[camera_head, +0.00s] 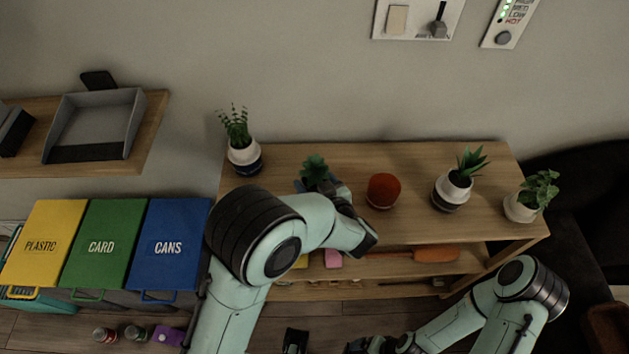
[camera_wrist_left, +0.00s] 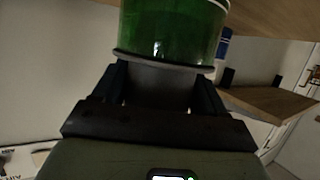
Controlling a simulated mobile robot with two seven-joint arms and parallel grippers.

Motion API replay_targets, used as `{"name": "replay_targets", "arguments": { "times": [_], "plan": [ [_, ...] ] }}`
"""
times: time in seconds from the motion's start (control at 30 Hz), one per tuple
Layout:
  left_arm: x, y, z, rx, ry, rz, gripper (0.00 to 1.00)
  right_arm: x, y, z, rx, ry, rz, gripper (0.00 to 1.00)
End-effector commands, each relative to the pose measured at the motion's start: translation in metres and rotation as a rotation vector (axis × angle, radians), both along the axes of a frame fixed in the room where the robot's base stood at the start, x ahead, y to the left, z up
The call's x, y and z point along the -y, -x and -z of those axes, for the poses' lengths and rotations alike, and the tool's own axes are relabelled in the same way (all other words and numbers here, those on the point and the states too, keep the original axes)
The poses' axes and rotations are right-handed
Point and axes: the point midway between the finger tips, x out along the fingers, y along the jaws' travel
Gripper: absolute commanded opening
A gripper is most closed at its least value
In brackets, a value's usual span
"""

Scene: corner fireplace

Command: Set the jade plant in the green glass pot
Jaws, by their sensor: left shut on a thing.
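The jade plant (camera_head: 315,166) shows in the head view as a small clump of green leaves beside my left gripper (camera_head: 338,190), over the shelf top. My left gripper is shut on it, as far as I can tell; what is between the fingers (camera_wrist_left: 160,85) looks grey. In the left wrist view, which is upside down, the green glass pot (camera_wrist_left: 170,28) is right at the fingertips. I cannot tell whether the plant is inside it or just above. In the head view the pot is hidden by the arm. My right gripper (camera_head: 372,345) is low at the front edge, its jaws unclear.
On the wooden shelf top (camera_head: 410,222) stand a white-and-blue potted plant (camera_head: 244,158), a red pot (camera_head: 383,190), a white-and-dark potted plant (camera_head: 452,192) and a white potted plant (camera_head: 522,207). Yellow, green and blue bins (camera_head: 175,240) stand at left. A wall lies behind.

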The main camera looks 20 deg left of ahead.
Motion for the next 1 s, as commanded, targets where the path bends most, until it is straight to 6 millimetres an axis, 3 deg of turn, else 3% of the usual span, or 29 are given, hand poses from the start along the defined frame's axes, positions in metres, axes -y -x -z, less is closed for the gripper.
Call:
{"name": "replay_targets", "arguments": {
  "times": [0.1,0.13,0.2,0.23,0.57,1.0],
  "plan": [
    [0.0,0.0,0.001,0.001,-0.001,0.0,0.55,0.0,0.0,0.001,0.0,0.0,0.0,0.95],
    [0.0,0.0,0.001,0.001,0.0,0.0,0.75,0.0,0.0,0.001,0.0,0.0,0.0,0.95],
    [0.0,0.0,0.001,0.001,0.0,0.0,0.98,0.0,0.0,0.001,0.0,0.0,0.0,0.95],
    [0.0,0.0,0.001,0.001,0.0,0.0,1.0,0.0,0.0,0.001,0.0,0.0,0.0,0.95],
    [0.005,0.005,-0.001,0.0,0.002,0.001,1.0,0.0,0.0,0.001,0.0,0.0,0.0,0.95],
    [0.061,0.07,-0.032,0.002,0.001,0.004,1.0,0.0,-0.001,-0.002,0.001,0.0,0.0,0.95]
  ]
}}
